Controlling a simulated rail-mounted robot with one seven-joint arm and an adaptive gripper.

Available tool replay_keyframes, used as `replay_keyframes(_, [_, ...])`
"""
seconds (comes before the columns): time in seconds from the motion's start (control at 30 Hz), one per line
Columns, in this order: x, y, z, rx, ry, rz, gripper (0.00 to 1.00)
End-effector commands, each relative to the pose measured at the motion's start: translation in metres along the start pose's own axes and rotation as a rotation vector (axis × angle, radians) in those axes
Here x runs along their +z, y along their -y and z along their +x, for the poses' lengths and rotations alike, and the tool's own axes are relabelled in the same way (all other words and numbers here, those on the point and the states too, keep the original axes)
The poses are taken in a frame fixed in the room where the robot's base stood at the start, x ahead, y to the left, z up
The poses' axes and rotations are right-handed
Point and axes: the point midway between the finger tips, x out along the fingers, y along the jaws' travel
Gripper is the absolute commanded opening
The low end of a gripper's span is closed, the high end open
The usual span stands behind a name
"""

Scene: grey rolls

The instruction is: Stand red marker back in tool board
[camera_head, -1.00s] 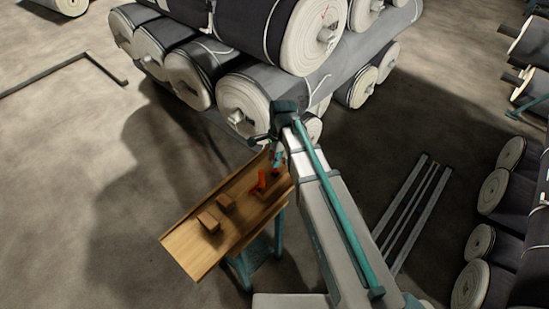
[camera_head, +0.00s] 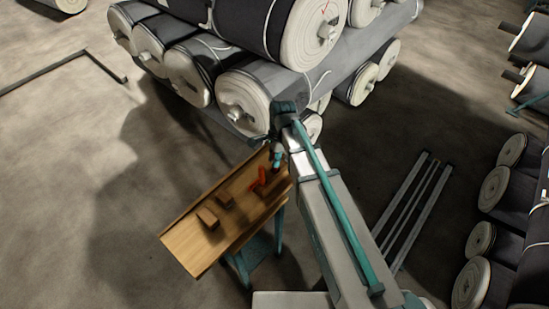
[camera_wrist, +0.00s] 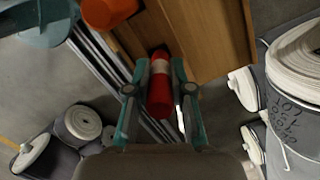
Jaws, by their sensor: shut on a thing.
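The red marker (camera_wrist: 158,97) is a red cylinder with a pale band, held between the two fingers of my gripper (camera_wrist: 159,68) in the wrist view. Its far end is near the wooden bench top (camera_wrist: 205,35). In the head view my gripper (camera_head: 276,158) is over the far right end of the bench (camera_head: 200,248), beside an orange-red object (camera_head: 261,178). In the wrist view an orange part (camera_wrist: 106,10) and a teal part (camera_wrist: 40,22) are at the upper left. I cannot clearly make out the tool board or whether the marker touches it.
Two brown wooden blocks (camera_head: 207,218) (camera_head: 224,201) sit on the bench, left of my gripper. Large grey rolls (camera_head: 243,100) are stacked close behind the bench. Metal rails (camera_head: 408,212) lie on the floor to the right.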

Motion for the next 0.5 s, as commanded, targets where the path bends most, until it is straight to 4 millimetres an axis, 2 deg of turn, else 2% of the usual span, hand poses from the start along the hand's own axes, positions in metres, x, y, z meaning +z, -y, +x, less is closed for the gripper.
replay_keyframes(0.5, [-0.002,0.000,0.012,-0.001,0.000,0.000,0.00])
